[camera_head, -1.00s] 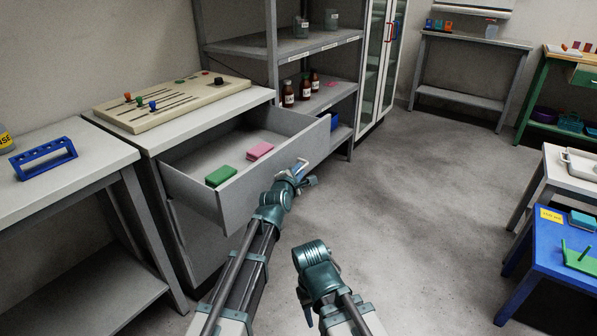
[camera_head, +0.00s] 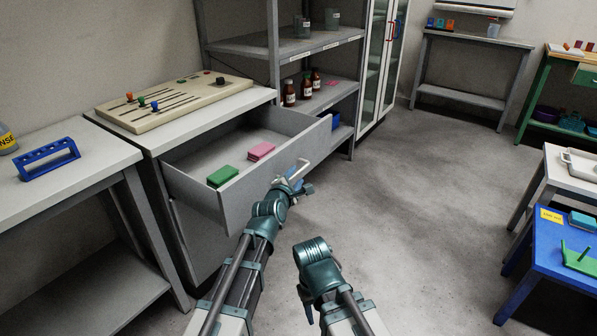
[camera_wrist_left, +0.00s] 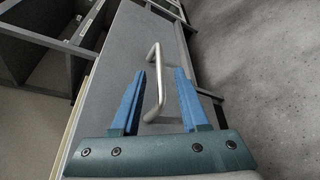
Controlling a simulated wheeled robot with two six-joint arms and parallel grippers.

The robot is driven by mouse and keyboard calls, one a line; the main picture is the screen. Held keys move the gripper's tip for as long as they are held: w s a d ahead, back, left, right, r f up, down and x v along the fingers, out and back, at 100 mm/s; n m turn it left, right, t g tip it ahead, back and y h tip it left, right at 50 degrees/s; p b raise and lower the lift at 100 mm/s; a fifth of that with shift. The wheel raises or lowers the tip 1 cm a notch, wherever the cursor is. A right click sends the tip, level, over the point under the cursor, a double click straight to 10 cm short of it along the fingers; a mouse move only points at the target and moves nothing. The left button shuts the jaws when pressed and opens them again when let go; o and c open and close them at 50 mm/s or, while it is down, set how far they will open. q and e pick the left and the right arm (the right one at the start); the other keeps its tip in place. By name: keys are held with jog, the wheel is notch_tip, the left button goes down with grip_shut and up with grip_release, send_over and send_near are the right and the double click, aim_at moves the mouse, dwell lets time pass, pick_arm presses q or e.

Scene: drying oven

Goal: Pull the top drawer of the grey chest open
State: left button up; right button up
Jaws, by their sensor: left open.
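The grey chest's top drawer (camera_head: 262,178) stands pulled well out in the head view, with a green block (camera_head: 222,176) and a pink block (camera_head: 261,151) inside. Its silver bar handle (camera_head: 302,168) is on the front face and also shows in the left wrist view (camera_wrist_left: 155,62). My left gripper (camera_head: 291,178) is at the handle, partly covering it. In the left wrist view its blue fingers (camera_wrist_left: 160,74) are open, with the handle bar between them and a gap on each side. My right arm (camera_head: 318,270) is folded low; its jaws are mostly hidden.
A beige slider panel (camera_head: 172,100) lies on the chest top. A workbench (camera_head: 75,165) with a blue rack (camera_head: 48,160) adjoins at left. Shelving with bottles (camera_head: 305,88) stands behind the drawer. The floor (camera_head: 420,200) to the right is clear up to a blue table (camera_head: 545,265).

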pick_arm(q)
jog(key=p+v, duration=0.1)
jog(key=v, duration=0.7)
jog(key=shift+s, duration=0.35)
jog(key=shift+a, duration=0.1)
jog(key=s+a+f+m+g+y, duration=0.2)
jog(key=s+a+f+m+g, duration=0.5)
jog(key=s+f+m, duration=0.3)
jog(key=s+a+f+m+g+y, duration=0.3)
jog(key=s+a+f+m+g, duration=0.45)
jog(key=s+m, duration=0.3)
jog(key=s+d+m, duration=0.4)
jog(key=s+d, duration=0.1)
jog(key=d, duration=0.5)
notch_tip(320, 180, up, 30)
jog(key=p, duration=3)
jog(key=shift+d+g+y, duration=0.2)
jog(key=shift+g+y, duration=0.15)
jog(key=shift+y, duration=0.05)
